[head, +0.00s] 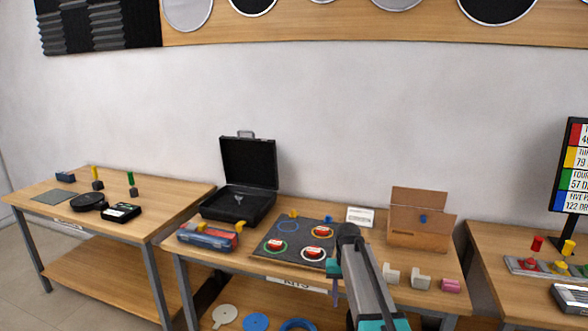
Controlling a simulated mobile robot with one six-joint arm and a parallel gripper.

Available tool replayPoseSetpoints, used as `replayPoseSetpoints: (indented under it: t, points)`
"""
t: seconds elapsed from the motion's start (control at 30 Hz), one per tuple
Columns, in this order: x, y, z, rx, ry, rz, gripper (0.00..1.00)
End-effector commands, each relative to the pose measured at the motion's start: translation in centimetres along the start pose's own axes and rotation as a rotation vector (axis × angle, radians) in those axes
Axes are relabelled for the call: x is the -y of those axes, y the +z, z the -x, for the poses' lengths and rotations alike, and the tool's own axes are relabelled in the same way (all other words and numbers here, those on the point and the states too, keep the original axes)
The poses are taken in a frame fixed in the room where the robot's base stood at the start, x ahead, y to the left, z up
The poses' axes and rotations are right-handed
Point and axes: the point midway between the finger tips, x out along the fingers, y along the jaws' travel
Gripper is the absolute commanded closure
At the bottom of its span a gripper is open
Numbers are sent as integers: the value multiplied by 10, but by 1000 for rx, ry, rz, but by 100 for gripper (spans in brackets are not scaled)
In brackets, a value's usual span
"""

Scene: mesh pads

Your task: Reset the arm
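My arm (367,285) rises from the bottom edge, right of centre, in front of the middle table (290,277). It is grey with teal parts and bends at a dark joint near its top. What looks like my gripper (336,292) points down on the left of the arm, near the table's front edge. It is small and partly hidden, so I cannot tell its finger gap or whether it holds anything.
A dark mat (268,262) with coloured rings and red pieces lies left of the arm. An open black case (240,195) stands behind it. A cardboard box (415,232), white blocks (421,281) and a pink block (450,286) are to the right. Other tables flank this one.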

Motion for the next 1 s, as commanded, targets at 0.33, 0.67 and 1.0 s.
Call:
replayPoseSetpoints:
  t: [0.33, 0.67, 1.0]
  points:
    - [-5, 62, -108, 135, 11, 2, 61]
    - [-10, 132, -196, 245, 18, 8, 61]
    - [-17, 215, -271, 348, 23, 18, 61]
